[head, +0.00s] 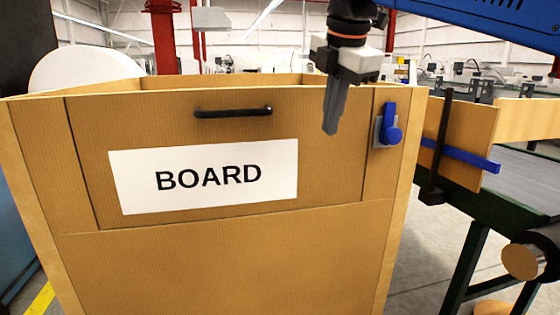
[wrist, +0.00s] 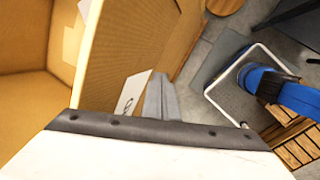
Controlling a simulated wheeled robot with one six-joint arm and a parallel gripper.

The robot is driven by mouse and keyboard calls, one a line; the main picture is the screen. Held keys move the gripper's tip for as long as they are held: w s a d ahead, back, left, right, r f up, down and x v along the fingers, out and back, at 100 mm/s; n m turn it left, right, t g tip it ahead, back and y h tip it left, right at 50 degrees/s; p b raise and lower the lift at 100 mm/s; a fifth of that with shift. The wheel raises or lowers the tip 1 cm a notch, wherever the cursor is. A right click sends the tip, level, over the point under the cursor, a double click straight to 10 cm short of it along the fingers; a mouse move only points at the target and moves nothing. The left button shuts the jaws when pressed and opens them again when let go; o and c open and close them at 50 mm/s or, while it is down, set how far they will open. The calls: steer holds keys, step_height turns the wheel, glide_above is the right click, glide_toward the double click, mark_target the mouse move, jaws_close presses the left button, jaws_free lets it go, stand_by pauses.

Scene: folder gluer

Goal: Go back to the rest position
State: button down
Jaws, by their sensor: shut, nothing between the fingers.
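My gripper (head: 333,118) hangs from the blue arm in the head view, fingers pointing down. Its grey fingers are together and hold nothing. In the head view it overlaps the upper right of the front of a large cardboard-brown bin with a white BOARD label (head: 204,176). In the wrist view my gripper (wrist: 162,98) also shows its fingers closed, beside the outer face of the bin's wall (wrist: 125,50). I cannot tell the exact gap between the fingers and the wall.
The bin's front has a black handle (head: 232,112) and a blue latch (head: 391,130), turned upright, right of my gripper. A dark green conveyor frame with a grey belt (head: 528,177) stands at the right, with a brown board (head: 462,143) at its end. Open floor lies between bin and conveyor.

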steer(key=s+d+f+m, duration=0.5)
steer(key=f+m, duration=0.3)
steer(key=f, duration=0.4)
steer(key=s+d+f+m, duration=0.6)
steer(key=d+f+m, duration=0.1)
steer(key=f, duration=0.5)
steer(key=s+d+f+m, duration=0.6)
steer(key=f+m, duration=0.3)
steer(key=f, duration=0.3)
steer(key=shift+s+d+f+t, duration=0.2)
steer(key=shift+d+t, duration=0.2)
steer(key=shift+d, duration=0.15)
